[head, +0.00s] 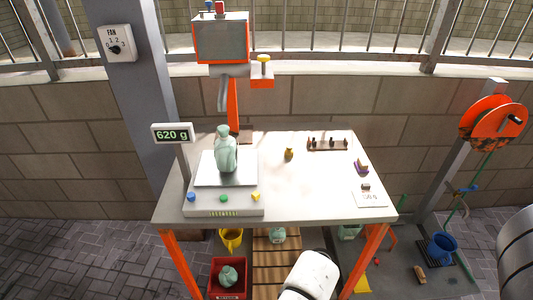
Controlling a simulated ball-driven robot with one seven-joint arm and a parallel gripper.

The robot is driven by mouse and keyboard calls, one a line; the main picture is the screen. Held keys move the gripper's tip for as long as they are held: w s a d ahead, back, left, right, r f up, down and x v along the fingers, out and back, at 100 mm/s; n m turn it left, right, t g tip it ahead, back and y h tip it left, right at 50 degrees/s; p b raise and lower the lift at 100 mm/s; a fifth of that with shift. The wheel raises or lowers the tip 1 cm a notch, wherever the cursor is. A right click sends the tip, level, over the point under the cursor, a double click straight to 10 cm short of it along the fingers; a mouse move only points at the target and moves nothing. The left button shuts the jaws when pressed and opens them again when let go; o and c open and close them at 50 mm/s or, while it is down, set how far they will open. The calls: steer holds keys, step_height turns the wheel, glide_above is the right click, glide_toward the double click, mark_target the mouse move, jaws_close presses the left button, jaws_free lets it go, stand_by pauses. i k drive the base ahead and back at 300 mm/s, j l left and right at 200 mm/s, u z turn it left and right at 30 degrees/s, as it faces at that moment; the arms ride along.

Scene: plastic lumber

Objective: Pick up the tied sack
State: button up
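A pale green sack with a narrowed, tied-looking neck (226,152) stands upright on the square plate of a weighing scale (224,211) at the left of the white table (310,190). The scale's display (173,134) reads 620 g. Similar pale green sacks show below: one in a red crate (228,293), one on wooden slats (277,235) and one further right (349,232), partly hidden by the table. White rounded parts of my arm show at the bottom centre, below the table's front edge. My gripper is not visible.
A small brown-gold object (289,154), a dark rack (327,144), a purple-and-yellow item (361,166) and a card (369,198) lie on the table. An orange-framed screen (221,40) stands behind it. The table's front middle is clear. A blue bucket (442,247) stands right.

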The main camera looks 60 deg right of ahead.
mark_target(225, 155)
steer(key=k+l, duration=0.35)
steer(key=l, duration=0.15)
steer(key=k+l, duration=0.35)
steer(key=l, duration=0.2)
steer(key=k+l, duration=0.35)
steer(key=l, duration=0.15)
steer(key=k+l+u, duration=0.1)
steer(key=k+l, duration=0.25)
steer(key=l, duration=0.2)
steer(key=i+j+z, duration=0.1)
steer(key=i+j, duration=0.2)
steer(key=i+j+z, duration=0.1)
steer(key=i+j, duration=0.15)
steer(key=j, duration=0.2)
steer(key=i+j+z, duration=0.1)
steer(key=i+j, duration=0.15)
steer(key=j, duration=0.2)
steer(key=i+j, duration=0.25)
steer(key=j, duration=0.15)
steer(key=i+j+z, duration=0.15)
steer(key=j, duration=0.3)
steer(key=i+j+z, duration=0.1)
steer(key=i+j, duration=0.2)
steer(key=j, duration=0.15)
steer(key=i+j+z, duration=0.1)
steer(key=j, duration=0.4)
steer(key=i+j+z, duration=0.1)
steer(key=i+j, duration=0.15)
steer(key=j, duration=0.25)
